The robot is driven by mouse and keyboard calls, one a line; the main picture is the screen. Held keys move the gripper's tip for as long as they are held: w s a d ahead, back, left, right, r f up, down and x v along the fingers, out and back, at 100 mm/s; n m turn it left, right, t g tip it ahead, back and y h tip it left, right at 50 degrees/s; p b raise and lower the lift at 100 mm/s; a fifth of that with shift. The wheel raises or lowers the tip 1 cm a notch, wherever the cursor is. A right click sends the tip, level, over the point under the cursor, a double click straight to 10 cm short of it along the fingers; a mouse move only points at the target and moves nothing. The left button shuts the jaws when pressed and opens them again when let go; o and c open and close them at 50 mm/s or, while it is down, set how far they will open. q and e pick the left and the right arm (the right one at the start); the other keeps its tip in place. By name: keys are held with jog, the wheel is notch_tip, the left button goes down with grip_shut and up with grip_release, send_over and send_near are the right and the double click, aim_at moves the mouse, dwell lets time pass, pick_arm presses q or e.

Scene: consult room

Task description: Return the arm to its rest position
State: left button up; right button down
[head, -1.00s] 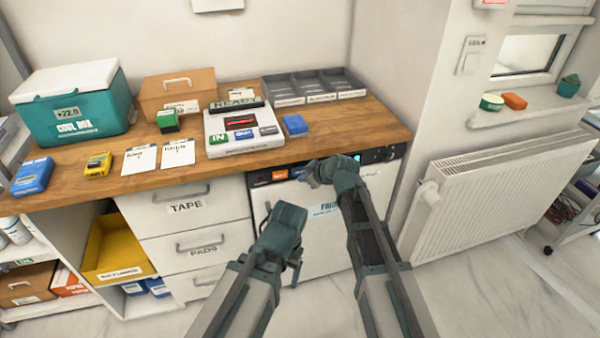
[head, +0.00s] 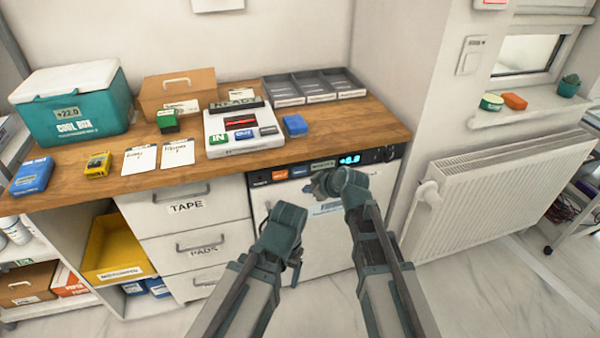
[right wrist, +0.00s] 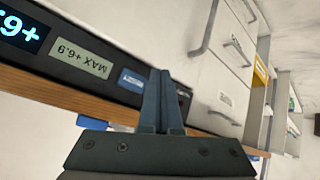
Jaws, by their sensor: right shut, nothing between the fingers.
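My right gripper (head: 322,184) is in front of the white fridge's upper front, below the worktop edge. In the right wrist view its two fingers (right wrist: 162,100) are together with nothing between them. My left arm comes in at the lower middle of the head view, in front of the drawers and fridge; its wrist (head: 283,228) shows, but its fingers are mostly hidden. The fridge (head: 325,235) is closed, and its dark control strip carries a lit blue display (head: 349,160), which also shows in the right wrist view (right wrist: 22,30).
The wooden worktop (head: 235,160) holds a teal cool box (head: 75,110), a cardboard box (head: 178,92), a white device (head: 240,130) and grey trays (head: 312,85). Drawers (head: 190,210) stand left of the fridge, a radiator (head: 490,195) to the right. The floor in front is clear.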

dwell(0.5)
jog(key=s+d+r+m+g+h+p, duration=0.2)
jog(key=s+m+g+h+p, duration=0.1)
jog(key=s, duration=0.9)
jog(key=s+d+r+m+g+h+p, duration=0.2)
jog(key=s+p, duration=0.6)
jog(key=s, duration=0.5)
jog(key=d+m+g+h, duration=0.1)
jog(key=m+g+h, duration=0.1)
jog(key=g, duration=0.1)
jog(key=shift+d+r, duration=0.15)
jog(key=shift+r, duration=0.1)
